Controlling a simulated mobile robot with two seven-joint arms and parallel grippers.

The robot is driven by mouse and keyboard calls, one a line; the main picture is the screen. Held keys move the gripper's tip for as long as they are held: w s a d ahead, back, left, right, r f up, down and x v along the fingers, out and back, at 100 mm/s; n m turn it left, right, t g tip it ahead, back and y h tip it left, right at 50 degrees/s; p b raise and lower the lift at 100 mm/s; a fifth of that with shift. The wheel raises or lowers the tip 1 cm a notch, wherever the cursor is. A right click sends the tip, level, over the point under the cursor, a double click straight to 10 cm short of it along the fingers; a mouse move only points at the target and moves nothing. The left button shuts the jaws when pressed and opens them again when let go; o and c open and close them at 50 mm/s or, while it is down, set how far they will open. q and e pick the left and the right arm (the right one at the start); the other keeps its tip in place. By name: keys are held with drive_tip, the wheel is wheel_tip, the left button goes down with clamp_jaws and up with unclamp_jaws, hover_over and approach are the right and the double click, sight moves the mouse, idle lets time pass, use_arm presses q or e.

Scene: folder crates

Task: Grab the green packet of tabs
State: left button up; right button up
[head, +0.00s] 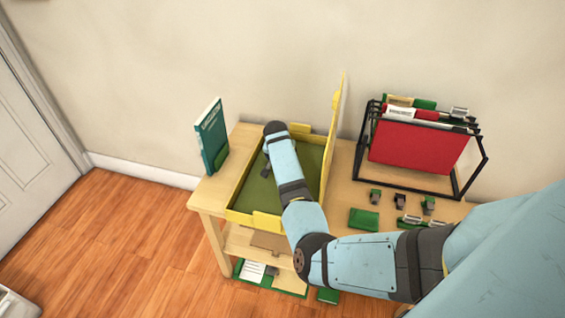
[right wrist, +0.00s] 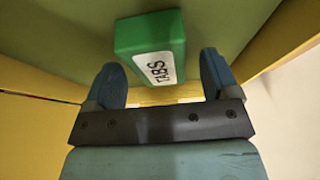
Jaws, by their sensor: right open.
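The green packet of tabs (right wrist: 150,32), with a white label reading TABS, lies on the green floor of the yellow crate (head: 254,219). It shows in the right wrist view, just beyond and between the fingers of my right gripper (right wrist: 160,62). The gripper is open, its two fingers apart, and the packet does not appear clamped. In the head view my right arm reaches down into the crate, and my right gripper (head: 267,164) is small and partly hidden. I cannot make out the packet there. My left gripper is not in view.
The crate stands on a wooden table (head: 345,197) with a tall yellow panel (head: 338,118) at its right. A teal binder (head: 211,138) stands left. A black rack (head: 462,181) holds a red folder (head: 415,148). Clips and a green packet (head: 364,219) lie in front.

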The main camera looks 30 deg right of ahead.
drive_tip(key=shift+w+d+f, duration=0.1)
drive_tip(key=shift+d+f, duration=0.1)
drive_tip(key=shift+f, duration=0.2)
drive_tip(key=c, duration=1)
